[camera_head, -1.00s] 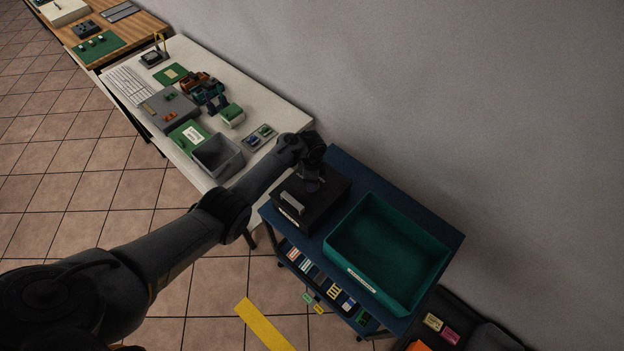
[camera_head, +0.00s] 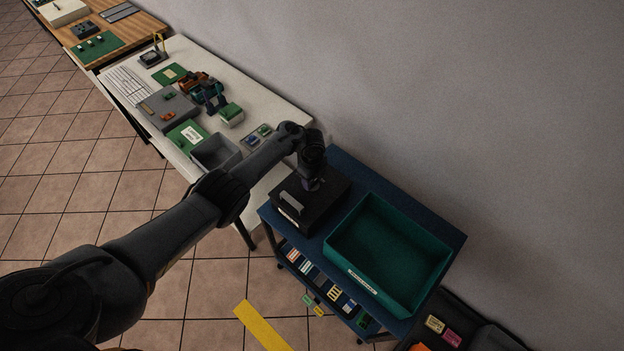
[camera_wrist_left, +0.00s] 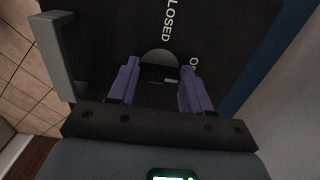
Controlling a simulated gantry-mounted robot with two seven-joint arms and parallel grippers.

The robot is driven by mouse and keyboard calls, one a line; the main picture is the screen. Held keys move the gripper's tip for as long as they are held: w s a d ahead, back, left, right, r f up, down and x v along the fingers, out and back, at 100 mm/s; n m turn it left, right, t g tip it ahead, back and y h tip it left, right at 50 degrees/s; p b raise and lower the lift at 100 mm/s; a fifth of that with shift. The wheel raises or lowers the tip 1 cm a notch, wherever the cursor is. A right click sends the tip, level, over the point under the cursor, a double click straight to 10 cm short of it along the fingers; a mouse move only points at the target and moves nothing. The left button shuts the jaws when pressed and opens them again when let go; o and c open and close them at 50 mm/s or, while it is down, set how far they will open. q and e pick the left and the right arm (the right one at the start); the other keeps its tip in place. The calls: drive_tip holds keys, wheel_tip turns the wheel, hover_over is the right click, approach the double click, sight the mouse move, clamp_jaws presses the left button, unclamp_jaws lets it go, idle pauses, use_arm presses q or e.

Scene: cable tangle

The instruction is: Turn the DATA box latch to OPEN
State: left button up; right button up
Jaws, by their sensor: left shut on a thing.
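The black box (camera_head: 325,199) sits on the blue cart, with a grey handle (camera_head: 291,201) and a small white label too small to read on its front. My left gripper (camera_head: 313,183) is down on the box's top. In the left wrist view, the purple fingers (camera_wrist_left: 160,88) stand on either side of the dark round latch (camera_wrist_left: 159,64) and are shut on it. The lid (camera_wrist_left: 110,35) shows white lettering "LOSED" above the latch and "O" with part of another letter to its right. The latch's lower part is hidden between the fingers. My right gripper is not in view.
An empty teal tray (camera_head: 434,252) stands close to the right of the box on the blue cart (camera_head: 345,165). Small coloured items fill the cart's lower shelf. A white table (camera_head: 262,103) with a grey bin (camera_head: 216,153) and electronics is at the left. A wall rises behind.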

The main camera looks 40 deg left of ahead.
sight(312, 182)
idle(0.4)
use_arm(q)
drive_tip(key=o, duration=1.1)
drive_tip(key=shift+c, duration=0.2)
drive_tip(key=shift+r, duration=0.1)
wheel_tip(312, 182, up, 11)
drive_tip(key=p, duration=0.4)
drive_tip(key=shift+f, duration=0.2)
drive_tip(key=shift+d, duration=0.1)
